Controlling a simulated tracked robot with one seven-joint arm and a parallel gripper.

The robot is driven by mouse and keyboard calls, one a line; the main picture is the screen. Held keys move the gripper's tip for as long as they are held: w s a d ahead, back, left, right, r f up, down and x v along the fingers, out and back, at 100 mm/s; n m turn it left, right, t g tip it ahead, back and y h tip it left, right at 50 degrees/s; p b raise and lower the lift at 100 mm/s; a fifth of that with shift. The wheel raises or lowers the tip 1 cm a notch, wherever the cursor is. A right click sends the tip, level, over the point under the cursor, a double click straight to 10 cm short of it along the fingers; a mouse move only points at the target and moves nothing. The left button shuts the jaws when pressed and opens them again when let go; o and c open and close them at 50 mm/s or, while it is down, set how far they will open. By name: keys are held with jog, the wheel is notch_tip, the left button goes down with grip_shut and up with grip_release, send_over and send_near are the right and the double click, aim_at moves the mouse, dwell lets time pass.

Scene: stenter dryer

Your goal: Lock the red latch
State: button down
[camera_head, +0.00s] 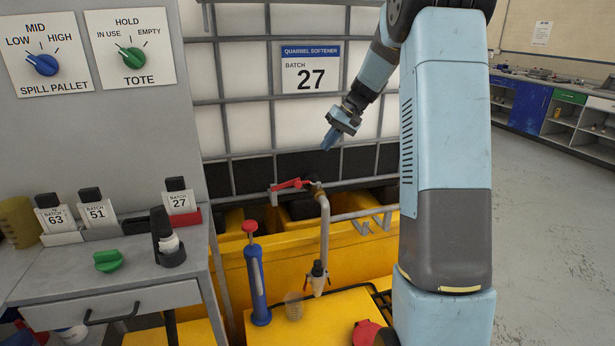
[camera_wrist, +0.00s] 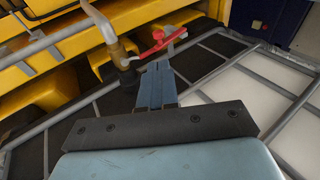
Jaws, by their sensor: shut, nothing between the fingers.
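The red latch (camera_head: 290,184) is a lever at the top of the pipe valve, in front of the tote's lower frame. It points left and lies nearly level in the head view. In the wrist view the red latch (camera_wrist: 158,43) shows just beyond my fingertips, beside the valve and bent pipe (camera_wrist: 103,22). My gripper (camera_head: 329,143) is shut and empty, pointing down above and to the right of the latch. Its blue fingers (camera_wrist: 156,68) lie together in the wrist view. A gap shows between them and the latch in the head view.
The caged white tote with a batch 27 sign (camera_head: 310,68) stands behind. A yellow spill pallet (camera_head: 350,255) lies below, with a blue hand pump (camera_head: 257,285) on it. A grey bench (camera_head: 150,262) with batch cards stands left. Metal bars surround the valve.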

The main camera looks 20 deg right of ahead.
jog(key=x, duration=1.4)
jog(key=shift+w, duration=0.3)
jog(key=shift+f, duration=0.15)
jog(key=shift+d, duration=0.1)
jog(key=shift+d+f+y, duration=0.25)
jog(key=shift+f+y, duration=0.15)
jog(key=shift+f, duration=0.3)
jog(key=shift+d+f+y, duration=0.3)
jog(key=shift+f+y, duration=0.1)
jog(key=shift+f, duration=0.3)
jog(key=shift+r, duration=0.1)
